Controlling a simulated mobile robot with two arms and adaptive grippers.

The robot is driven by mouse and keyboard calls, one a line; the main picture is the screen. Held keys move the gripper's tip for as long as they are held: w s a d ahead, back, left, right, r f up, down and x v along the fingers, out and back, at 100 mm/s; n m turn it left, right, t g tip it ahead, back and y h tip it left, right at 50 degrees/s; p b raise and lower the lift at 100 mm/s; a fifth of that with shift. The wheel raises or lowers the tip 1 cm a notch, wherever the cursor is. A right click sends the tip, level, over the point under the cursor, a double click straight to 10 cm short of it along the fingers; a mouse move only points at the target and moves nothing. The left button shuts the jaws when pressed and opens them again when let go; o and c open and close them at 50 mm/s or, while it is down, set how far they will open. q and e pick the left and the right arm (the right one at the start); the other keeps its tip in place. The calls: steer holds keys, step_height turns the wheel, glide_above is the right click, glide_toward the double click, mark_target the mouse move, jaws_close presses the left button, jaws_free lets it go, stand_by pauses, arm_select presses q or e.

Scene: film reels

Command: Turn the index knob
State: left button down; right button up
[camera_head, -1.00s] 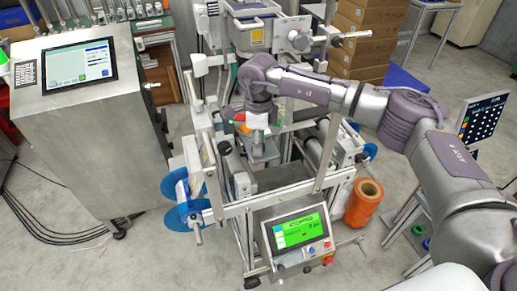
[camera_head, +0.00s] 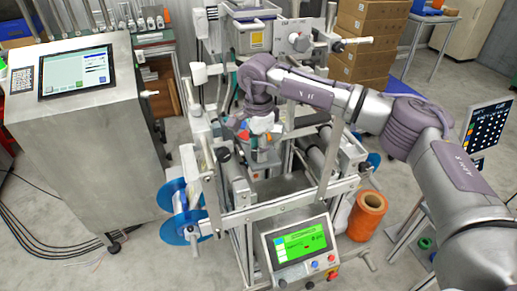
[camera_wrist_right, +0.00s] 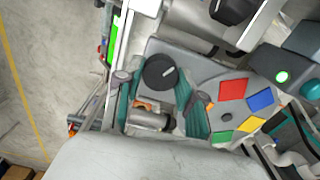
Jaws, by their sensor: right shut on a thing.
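The index knob (camera_wrist_right: 160,71) is a round black knob with a white pointer mark, on a grey plate of the machine in the right wrist view. The mark points up and to the right. In the head view this gripper (camera_head: 260,142) reaches down into the middle of the machine frame, and the knob cannot be made out there. My left gripper is not in view.
Metal frame bars (camera_head: 215,185) surround the gripper. A control screen (camera_head: 302,241) is in front; an orange roll (camera_head: 366,218) stands right.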

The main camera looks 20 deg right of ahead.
stand_by(0.3)
steer(key=o, duration=1.1)
steer(key=shift+o, duration=0.2)
steer(key=shift+r, duration=0.1)
step_height(320, 180, up, 12)
